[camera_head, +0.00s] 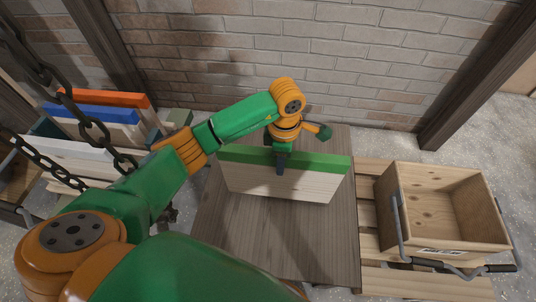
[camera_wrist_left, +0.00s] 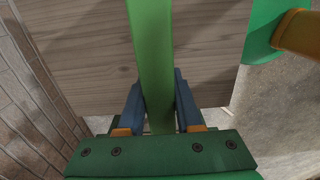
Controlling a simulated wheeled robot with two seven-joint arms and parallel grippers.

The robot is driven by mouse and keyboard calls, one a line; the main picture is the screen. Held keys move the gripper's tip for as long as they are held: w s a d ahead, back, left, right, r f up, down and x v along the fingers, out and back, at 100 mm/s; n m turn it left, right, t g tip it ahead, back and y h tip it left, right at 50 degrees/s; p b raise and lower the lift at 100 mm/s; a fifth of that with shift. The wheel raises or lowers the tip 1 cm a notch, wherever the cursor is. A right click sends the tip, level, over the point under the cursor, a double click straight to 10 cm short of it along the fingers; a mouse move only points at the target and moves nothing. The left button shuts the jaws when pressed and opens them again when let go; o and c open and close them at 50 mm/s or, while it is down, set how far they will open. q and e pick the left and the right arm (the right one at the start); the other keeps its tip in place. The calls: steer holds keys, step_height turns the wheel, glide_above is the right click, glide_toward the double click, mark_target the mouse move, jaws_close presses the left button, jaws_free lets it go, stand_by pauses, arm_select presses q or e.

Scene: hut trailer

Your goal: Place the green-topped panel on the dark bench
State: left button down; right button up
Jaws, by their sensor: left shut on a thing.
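The green-topped panel (camera_head: 285,181) is a pale wooden board with a green upper edge. It stands upright over the dark bench (camera_head: 322,240); I cannot tell whether its lower edge touches the bench. My left gripper (camera_head: 280,165) comes down from above and is shut on the panel's green top edge near its middle. In the left wrist view the green edge (camera_wrist_left: 152,60) runs between the two fingers (camera_wrist_left: 157,105), with the bench's wood grain (camera_wrist_left: 95,45) behind it. My right gripper is not in view.
A wooden crate (camera_head: 383,205) with metal handles stands on a slatted pallet (camera_head: 425,285) right of the bench. At left are panels with orange (camera_head: 105,97) and blue (camera_head: 90,112) tops, and hanging chains (camera_head: 75,105). A brick wall (camera_head: 230,50) is behind.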

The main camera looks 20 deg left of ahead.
mark_target(280, 177)
arm_select(q)
steer(key=shift+w+d+f, duration=0.2)
steer(key=shift+f, duration=0.15)
step_height(280, 177, down, 3)
steer(key=shift+r, duration=0.2)
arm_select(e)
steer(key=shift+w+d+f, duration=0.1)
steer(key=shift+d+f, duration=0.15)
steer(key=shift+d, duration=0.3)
arm_select(q)
steer(key=c, duration=1)
jaws_free()
steer(key=shift+a+f+b, duration=0.1)
steer(key=shift+f+b, duration=0.05)
steer(key=shift+b, duration=0.2)
steer(key=o, duration=0.4)
steer(key=shift+s, duration=0.1)
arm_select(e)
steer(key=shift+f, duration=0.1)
